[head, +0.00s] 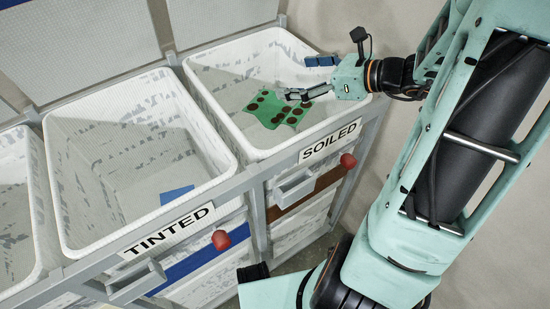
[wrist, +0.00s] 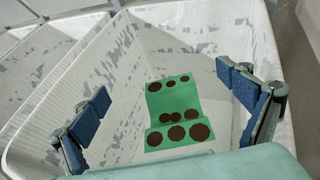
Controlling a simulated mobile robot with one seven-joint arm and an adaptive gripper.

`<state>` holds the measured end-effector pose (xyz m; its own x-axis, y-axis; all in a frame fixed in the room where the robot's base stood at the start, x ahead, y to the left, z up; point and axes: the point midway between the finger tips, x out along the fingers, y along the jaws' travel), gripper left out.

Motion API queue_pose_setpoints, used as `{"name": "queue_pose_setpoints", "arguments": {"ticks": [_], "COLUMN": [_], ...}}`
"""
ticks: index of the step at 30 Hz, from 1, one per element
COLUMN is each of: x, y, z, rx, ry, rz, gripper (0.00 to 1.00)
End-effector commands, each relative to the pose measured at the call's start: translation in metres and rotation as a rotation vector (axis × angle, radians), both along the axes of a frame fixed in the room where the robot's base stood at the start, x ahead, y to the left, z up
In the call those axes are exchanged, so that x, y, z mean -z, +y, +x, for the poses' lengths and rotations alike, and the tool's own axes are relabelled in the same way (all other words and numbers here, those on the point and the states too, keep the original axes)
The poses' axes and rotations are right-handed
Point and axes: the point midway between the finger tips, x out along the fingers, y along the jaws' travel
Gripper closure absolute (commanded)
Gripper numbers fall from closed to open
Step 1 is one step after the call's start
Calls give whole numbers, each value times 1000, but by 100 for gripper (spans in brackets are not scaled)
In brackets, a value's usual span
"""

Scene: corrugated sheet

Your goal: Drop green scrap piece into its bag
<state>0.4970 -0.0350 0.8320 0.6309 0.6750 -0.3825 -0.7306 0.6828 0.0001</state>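The green scrap piece (head: 272,107) has dark brown round spots and looks bent. It is inside the white bag labelled SOILED (head: 262,152). My gripper (head: 296,95) reaches over this bag from the right and overlaps the piece in the head view. In the wrist view the blue-padded fingers are wide apart. The green piece (wrist: 172,96) shows between and beyond them, touching neither finger. I cannot tell whether it rests on the bag's bottom or is still in the air.
The bag labelled TINTED (head: 85,247) stands to the left with a blue piece (head: 176,194) in it. Grey frame rails and red knobs (head: 221,240) line the front.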

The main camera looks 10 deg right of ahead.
Motion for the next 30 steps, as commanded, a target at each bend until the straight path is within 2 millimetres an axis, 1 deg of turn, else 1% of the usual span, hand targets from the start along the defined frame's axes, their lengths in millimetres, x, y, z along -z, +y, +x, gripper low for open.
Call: {"name": "queue_pose_setpoints", "arguments": {"ticks": [9, 13, 17, 24, 30], "x": [0, -4, -13, -33, -43], "y": [-1, -8, -24, -59, -76], "z": [0, -6, -20, -53, -71], "rx": [0, 2, 4, 4, 1], "ry": [1, -2, -2, -2, 0], "rz": [-1, -1, -3, -2, 0], "gripper": [1, 1, 1, 1, 1]}}
